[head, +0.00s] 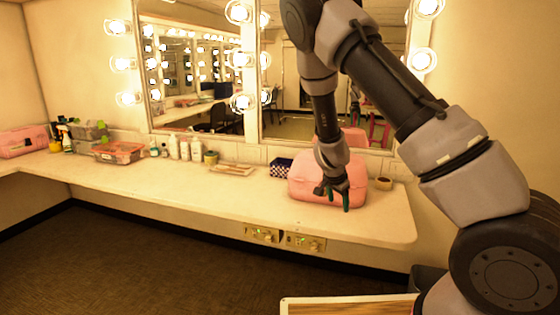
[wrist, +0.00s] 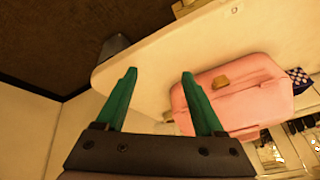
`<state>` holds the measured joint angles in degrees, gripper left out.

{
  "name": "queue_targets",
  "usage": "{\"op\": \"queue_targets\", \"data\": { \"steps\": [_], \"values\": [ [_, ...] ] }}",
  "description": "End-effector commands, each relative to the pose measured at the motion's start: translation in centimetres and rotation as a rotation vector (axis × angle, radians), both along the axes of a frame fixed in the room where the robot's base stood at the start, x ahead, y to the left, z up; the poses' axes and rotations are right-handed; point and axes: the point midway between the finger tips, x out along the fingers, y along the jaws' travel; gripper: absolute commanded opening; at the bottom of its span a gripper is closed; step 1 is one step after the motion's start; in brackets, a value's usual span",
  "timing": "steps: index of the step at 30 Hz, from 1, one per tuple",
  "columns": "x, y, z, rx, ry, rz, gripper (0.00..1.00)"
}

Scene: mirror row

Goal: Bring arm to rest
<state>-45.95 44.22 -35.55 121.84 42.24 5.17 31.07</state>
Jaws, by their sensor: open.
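My arm reaches from the right side of the head view out over the counter. My gripper (head: 333,192) hangs fingers down in front of a pink case (head: 298,183) near the counter's right end. In the wrist view my gripper (wrist: 158,75) is open, with two green fingers apart and nothing between them but bare counter. The pink case (wrist: 245,97) lies just right of the right finger there. Whether that finger touches the case, I cannot tell.
The white counter (head: 200,190) runs along the mirrored wall. A tape roll (head: 384,183), a dark patterned box (head: 281,168), several bottles (head: 184,149), a clear red-based box (head: 118,152) and another pink case (head: 22,142) stand on it. A wood-topped surface (head: 345,306) is near my base. The floor at left is clear.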

Motion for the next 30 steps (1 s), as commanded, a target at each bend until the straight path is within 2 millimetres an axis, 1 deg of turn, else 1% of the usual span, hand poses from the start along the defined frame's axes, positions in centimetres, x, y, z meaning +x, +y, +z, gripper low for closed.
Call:
{"op": "queue_targets", "data": {
  "steps": [1,5,6,8,12,14,15,17,18,20,21,23,24,26,27,30],
  "values": [
    [-0.4,0.2,2.1,0.058,0.009,0.002,0.70],
    [-1.9,0.7,6.9,0.177,0.035,0.045,0.70],
    [-2.4,0.8,8.5,0.211,0.038,0.061,0.70],
    [-3.2,0.8,11.0,0.255,0.038,0.091,0.70],
    [-5.7,0.5,16.9,0.338,0.022,0.172,0.70],
    [-6.9,0.2,19.5,0.363,0.008,0.212,0.70],
    [-7.9,0.0,21.1,0.376,-0.002,0.238,0.70],
    [-9.3,-0.4,23.5,0.388,-0.021,0.279,0.70],
    [-10.4,-0.7,25.0,0.393,-0.034,0.306,0.70],
    [-12.1,-1.2,27.2,0.390,-0.057,0.347,0.70],
    [-13.3,-1.5,28.5,0.387,-0.071,0.374,0.70],
    [-15.2,-2.1,30.4,0.372,-0.094,0.413,0.70],
    [-16.5,-2.4,31.5,0.359,-0.108,0.439,0.70],
    [-18.6,-2.9,33.0,0.332,-0.130,0.475,0.70],
    [-20.0,-3.3,33.9,0.311,-0.144,0.496,0.70],
    [-23.2,-4.0,35.5,0.250,-0.171,0.543,0.70]
  ]
}}
